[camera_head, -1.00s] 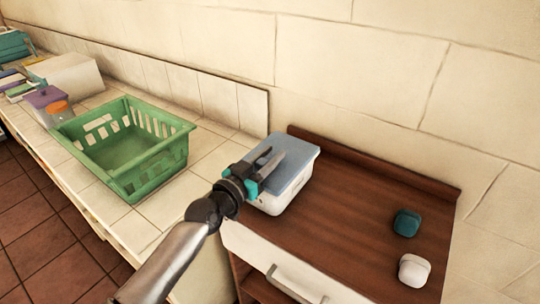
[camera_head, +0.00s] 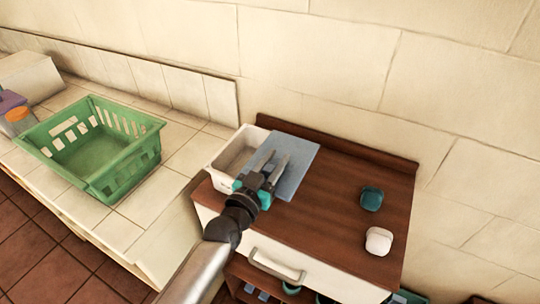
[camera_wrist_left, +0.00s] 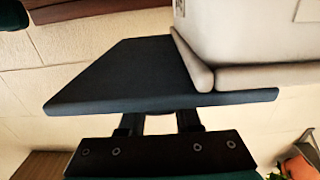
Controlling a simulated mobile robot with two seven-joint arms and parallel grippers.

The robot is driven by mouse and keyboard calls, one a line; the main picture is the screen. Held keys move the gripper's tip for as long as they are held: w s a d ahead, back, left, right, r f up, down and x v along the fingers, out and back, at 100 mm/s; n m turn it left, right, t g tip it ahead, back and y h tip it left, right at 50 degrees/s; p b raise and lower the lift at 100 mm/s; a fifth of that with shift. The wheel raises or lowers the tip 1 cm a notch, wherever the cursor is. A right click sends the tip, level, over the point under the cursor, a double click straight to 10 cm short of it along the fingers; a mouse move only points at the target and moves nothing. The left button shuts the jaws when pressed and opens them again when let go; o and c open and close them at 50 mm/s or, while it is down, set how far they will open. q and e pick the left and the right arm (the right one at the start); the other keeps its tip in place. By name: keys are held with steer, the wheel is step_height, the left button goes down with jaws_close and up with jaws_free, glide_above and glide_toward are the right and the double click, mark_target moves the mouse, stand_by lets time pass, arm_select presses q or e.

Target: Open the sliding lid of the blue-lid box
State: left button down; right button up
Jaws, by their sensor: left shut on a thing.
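The blue-lid box has a white body (camera_head: 221,172) at the left end of the brown wooden top, and its left part is uncovered. Its flat blue lid (camera_head: 300,165) sits slid to the right, past the box body. My left gripper (camera_head: 276,157) lies over the lid and is shut on it. In the left wrist view the lid (camera_wrist_left: 120,80) is a dark plate at my fingers (camera_wrist_left: 160,123), with the pale box (camera_wrist_left: 250,35) beyond. The exact grip contact is hidden. My right gripper is not in view.
A green basket (camera_head: 47,158) stands on the tiled counter at left. A teal object (camera_head: 371,198) and a white object (camera_head: 379,241) sit on the right of the wooden top (camera_head: 325,220). A drawer handle (camera_head: 276,266) juts out in front.

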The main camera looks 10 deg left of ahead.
arm_select(q)
steer(key=c, duration=0.6)
jaws_free()
steer(key=shift+s, duration=0.1)
steer(key=v, duration=1.5)
